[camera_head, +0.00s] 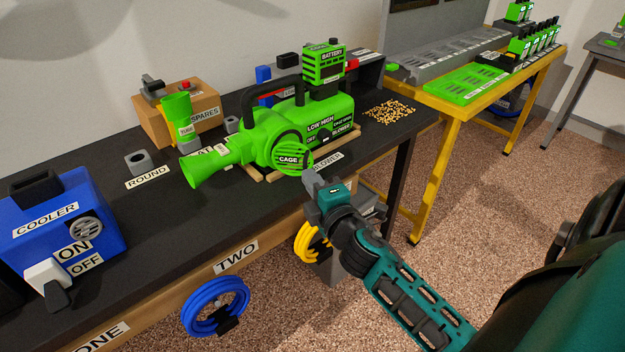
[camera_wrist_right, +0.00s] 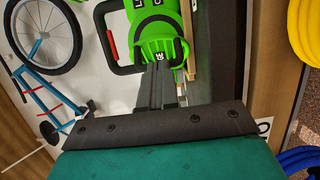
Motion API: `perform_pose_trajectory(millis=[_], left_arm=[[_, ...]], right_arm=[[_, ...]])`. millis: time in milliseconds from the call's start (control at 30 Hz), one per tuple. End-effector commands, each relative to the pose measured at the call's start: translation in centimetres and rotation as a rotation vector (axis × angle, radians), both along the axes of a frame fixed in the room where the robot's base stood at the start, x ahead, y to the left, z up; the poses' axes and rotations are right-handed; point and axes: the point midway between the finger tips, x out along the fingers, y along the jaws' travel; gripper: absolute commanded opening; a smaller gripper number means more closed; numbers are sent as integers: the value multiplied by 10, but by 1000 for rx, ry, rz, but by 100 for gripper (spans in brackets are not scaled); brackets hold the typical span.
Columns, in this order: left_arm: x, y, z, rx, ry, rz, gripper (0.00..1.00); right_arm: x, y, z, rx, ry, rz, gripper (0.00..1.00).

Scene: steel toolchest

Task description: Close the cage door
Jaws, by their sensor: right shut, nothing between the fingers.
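The cage door (camera_head: 291,159) is a round green grille labelled CAGE on the near side of the green blower (camera_head: 318,117). The blower lies on a wooden pallet on the black bench. In the head view, I cannot tell whether the door sits flush or slightly ajar. My right gripper (camera_head: 309,176) is shut and empty, its tips at the lower right edge of the door; contact is unclear. In the right wrist view, the shut fingers (camera_wrist_right: 158,70) point at the slatted green cage part (camera_wrist_right: 165,46) and cover part of it. My left gripper is not in view.
A battery (camera_head: 323,65) stands upright on the blower. A green nozzle labelled TUBE (camera_head: 178,112) and a grey ROUND part (camera_head: 139,162) stand left of it. The blue cooler (camera_head: 62,217) is at far left. Yellow (camera_head: 309,244) and blue (camera_head: 214,306) coils hang on the bench front.

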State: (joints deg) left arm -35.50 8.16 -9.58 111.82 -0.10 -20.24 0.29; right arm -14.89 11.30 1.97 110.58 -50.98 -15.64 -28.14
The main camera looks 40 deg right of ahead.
Motion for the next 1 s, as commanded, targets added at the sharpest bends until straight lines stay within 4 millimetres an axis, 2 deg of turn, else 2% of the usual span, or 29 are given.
perform_pose_trajectory(millis=[667, 1000], left_arm=[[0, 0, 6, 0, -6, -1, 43], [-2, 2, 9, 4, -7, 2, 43]], right_arm=[[2, -8, 1, 0, 0, 65, 0], [5, -20, 1, -4, 2, 162, 0]])
